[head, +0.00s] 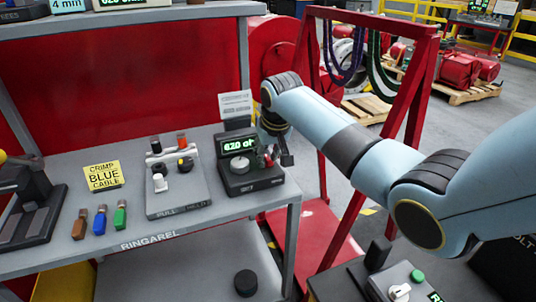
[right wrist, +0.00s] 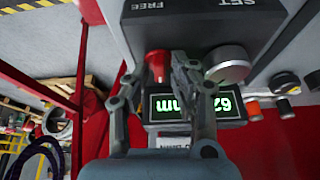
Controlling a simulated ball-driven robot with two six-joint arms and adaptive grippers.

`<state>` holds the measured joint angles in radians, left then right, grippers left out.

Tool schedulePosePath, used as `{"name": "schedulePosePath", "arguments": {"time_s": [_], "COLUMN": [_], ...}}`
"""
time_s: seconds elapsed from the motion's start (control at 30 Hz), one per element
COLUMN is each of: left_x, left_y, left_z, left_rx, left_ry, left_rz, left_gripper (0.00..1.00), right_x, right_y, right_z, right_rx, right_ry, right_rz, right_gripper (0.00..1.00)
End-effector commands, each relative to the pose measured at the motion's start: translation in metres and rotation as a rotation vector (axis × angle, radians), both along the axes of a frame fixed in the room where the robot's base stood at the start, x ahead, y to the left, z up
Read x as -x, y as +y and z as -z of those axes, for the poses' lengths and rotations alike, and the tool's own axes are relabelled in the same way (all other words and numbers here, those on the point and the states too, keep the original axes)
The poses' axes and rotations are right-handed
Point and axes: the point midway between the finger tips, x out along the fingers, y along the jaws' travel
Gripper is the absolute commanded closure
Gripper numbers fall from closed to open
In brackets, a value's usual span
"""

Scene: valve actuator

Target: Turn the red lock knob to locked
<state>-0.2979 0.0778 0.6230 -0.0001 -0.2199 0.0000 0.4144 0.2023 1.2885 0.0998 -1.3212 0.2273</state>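The red lock knob (right wrist: 158,65) sticks out of the dark-cased instrument (right wrist: 200,25), next to a silver dial (right wrist: 228,65) and a green-lit display. In the head view the instrument (head: 250,180) stands at the bench's right end, with its silver dial (head: 240,164) facing me. My right gripper (head: 277,157) is at the instrument's right side and partly covers the red knob. In the right wrist view my right gripper (right wrist: 158,72) has a fingertip close on each side of the knob. Whether both touch it is not clear. My left gripper is not in view.
Left of the instrument is a grey panel (head: 178,197) with black and white knobs. A red frame (head: 412,90) stands right of the bench, near my right arm.

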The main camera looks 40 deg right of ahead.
Motion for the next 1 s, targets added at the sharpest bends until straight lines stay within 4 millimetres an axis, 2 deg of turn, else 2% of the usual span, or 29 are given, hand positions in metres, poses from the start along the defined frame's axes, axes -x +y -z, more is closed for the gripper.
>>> {"name": "schedulePosePath", "arguments": {"time_s": [0.03, 0.17, 0.63, 1.0], "left_x": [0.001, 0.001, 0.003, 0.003], "left_y": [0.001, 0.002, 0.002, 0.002], "left_z": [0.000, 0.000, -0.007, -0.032], "left_rx": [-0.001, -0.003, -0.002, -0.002], "left_ry": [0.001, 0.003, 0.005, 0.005], "left_rz": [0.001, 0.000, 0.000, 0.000], "left_gripper": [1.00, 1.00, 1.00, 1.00], "right_x": [0.000, 0.000, 0.000, -0.001], "right_y": [0.000, 0.000, 0.001, 0.003], "right_z": [0.000, 0.000, -0.001, -0.003], "right_rx": [0.000, 0.000, -0.001, -0.001], "right_ry": [0.000, 0.000, 0.001, 0.002], "right_rz": [0.000, 0.000, 0.048, 0.315], "right_gripper": [0.84, 1.00, 1.00, 1.00]}}
